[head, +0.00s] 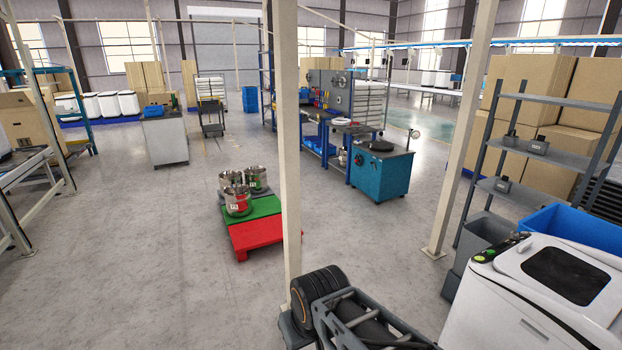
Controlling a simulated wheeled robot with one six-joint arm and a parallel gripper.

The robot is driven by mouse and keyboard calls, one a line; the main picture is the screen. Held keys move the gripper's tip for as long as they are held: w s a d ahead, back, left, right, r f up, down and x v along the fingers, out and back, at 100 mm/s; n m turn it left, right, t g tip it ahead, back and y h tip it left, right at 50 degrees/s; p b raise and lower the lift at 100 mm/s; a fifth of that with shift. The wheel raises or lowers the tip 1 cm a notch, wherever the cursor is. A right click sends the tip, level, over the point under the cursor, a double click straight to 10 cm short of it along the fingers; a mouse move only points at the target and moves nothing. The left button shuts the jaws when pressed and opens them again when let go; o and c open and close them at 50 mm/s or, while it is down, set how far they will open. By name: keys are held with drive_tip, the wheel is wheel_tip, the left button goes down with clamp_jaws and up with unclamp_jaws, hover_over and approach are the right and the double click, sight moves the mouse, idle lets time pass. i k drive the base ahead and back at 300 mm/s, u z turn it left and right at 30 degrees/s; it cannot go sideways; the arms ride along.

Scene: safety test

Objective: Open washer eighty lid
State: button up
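A white top-loading washer (540,305) stands at the bottom right, close to me and cut off by the picture's edges. Its lid (567,275) has a dark window and looks shut, lying flat on the top. A dark control strip with a green button (523,236) and a red mark runs along the left of its top. I cannot read a number on it. My gripper is not in view, so its place relative to the lid does not show.
A blue bin (575,229) and grey shelving (542,146) stand behind the washer. Pale posts (288,130) and (463,130) rise nearby. A red and green platform (255,233) with metal pots sits mid-floor. A blue cabinet (380,175) stands beyond.

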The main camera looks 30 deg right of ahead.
sight(582, 282)
drive_tip(key=z, duration=0.25)
drive_tip(key=i, duration=1.15)
drive_tip(key=z, duration=1.6)
drive_tip(key=i, duration=0.9)
drive_tip(key=z, duration=0.9)
